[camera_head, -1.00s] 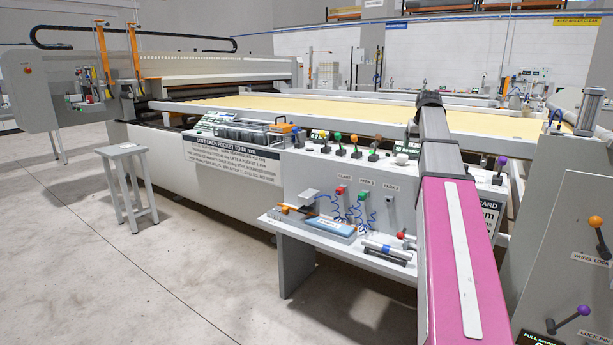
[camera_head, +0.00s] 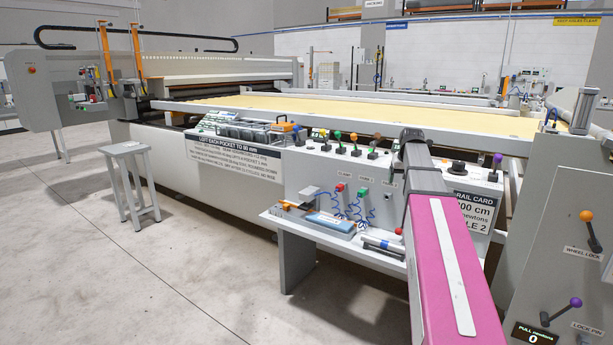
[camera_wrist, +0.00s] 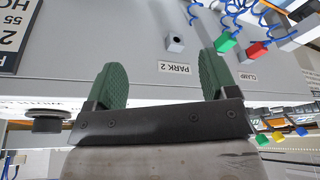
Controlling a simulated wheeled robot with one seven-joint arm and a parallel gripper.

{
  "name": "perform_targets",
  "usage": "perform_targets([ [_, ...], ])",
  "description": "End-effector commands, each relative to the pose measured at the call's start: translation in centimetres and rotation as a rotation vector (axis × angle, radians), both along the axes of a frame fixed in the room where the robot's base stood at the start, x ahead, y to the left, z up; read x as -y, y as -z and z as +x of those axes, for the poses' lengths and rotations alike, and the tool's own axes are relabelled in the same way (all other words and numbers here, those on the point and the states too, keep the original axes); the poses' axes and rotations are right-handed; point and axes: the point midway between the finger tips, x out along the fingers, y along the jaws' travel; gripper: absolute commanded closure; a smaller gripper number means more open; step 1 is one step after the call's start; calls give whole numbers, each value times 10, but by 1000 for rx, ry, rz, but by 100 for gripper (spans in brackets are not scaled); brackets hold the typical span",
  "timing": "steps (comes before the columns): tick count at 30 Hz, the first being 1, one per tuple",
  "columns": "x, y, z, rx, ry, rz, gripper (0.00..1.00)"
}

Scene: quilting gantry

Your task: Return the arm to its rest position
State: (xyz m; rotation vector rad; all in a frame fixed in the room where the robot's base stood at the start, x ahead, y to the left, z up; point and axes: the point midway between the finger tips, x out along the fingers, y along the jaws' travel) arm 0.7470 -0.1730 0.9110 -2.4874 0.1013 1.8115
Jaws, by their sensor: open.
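My gripper (camera_wrist: 162,78) shows in the wrist view with two green ribbed fingers spread apart and nothing between them. It is in front of the grey panel (camera_wrist: 120,35), close to the PARK 2 label (camera_wrist: 179,68) and a small grey socket block (camera_wrist: 174,43). I cannot tell the exact gap to the panel. In the head view my pink arm reaches forward over the right part of the console, and the gripper is hidden behind it.
A small shelf (camera_head: 292,238) with tools juts out below the panel. Green (camera_wrist: 228,42) and red (camera_wrist: 257,50) connectors with blue coiled cords sit beside the gripper. Coloured levers (camera_head: 354,148) line the console top. A lever cabinet (camera_head: 560,255) stands right; a stool (camera_head: 126,152) stands left on open floor.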

Motion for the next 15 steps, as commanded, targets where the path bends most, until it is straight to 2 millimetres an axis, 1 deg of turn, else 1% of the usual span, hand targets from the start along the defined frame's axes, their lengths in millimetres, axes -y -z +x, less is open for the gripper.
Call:
perform_targets([
  [1, -11, 21, -12, -16, -5, 3, 21],
  [3, -25, 50, -24, -36, -11, 6, 21],
  [5, -37, 75, -35, -53, -15, 8, 21],
  [6, -45, 91, -43, -66, -20, 9, 21],
  [8, -56, 115, -55, -84, -23, 12, 21],
  [9, -64, 129, -64, -94, -26, 12, 21],
  [11, -75, 151, -78, -113, -32, 13, 21],
  [12, -82, 165, -88, -125, -36, 14, 21],
  [14, -93, 186, -103, -142, -41, 14, 21],
  [15, -100, 199, -113, -154, -44, 15, 21],
])
